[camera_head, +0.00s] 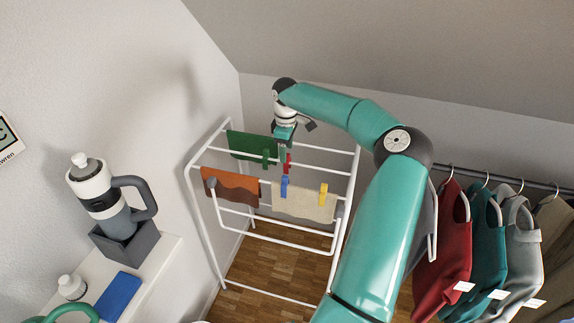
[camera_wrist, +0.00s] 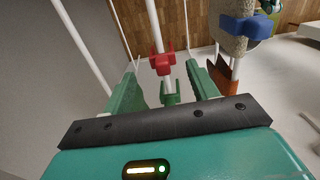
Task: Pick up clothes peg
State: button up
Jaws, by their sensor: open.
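A red clothes peg (camera_head: 288,160) sits on a white rail of the drying rack. In the wrist view the red peg (camera_wrist: 161,63) shows between my fingertips, apart from them. A green peg-like piece (camera_wrist: 171,91) is lower in that picture. A blue peg (camera_head: 284,187) and a yellow peg (camera_head: 323,194) clip a beige cloth (camera_head: 303,204); the blue peg also shows in the wrist view (camera_wrist: 246,27). My gripper (camera_head: 283,146) is over the rack, pointing down. In the wrist view my gripper (camera_wrist: 163,75) has its green fingers apart with nothing gripped.
The white drying rack (camera_head: 205,225) also carries a green cloth (camera_head: 247,144) and a brown cloth (camera_head: 232,188). Clothes on hangers (camera_head: 443,235) are at the right. A shelf (camera_head: 158,262) with a large flask (camera_head: 101,196) is at the left. Walls close in behind the rack.

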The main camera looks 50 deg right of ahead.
jog(key=f, duration=0.5)
jog(key=shift+s, duration=0.2)
jog(key=c, duration=1.1)
jog(key=shift+o, duration=0.2)
notch_tip(320, 180, up, 10)
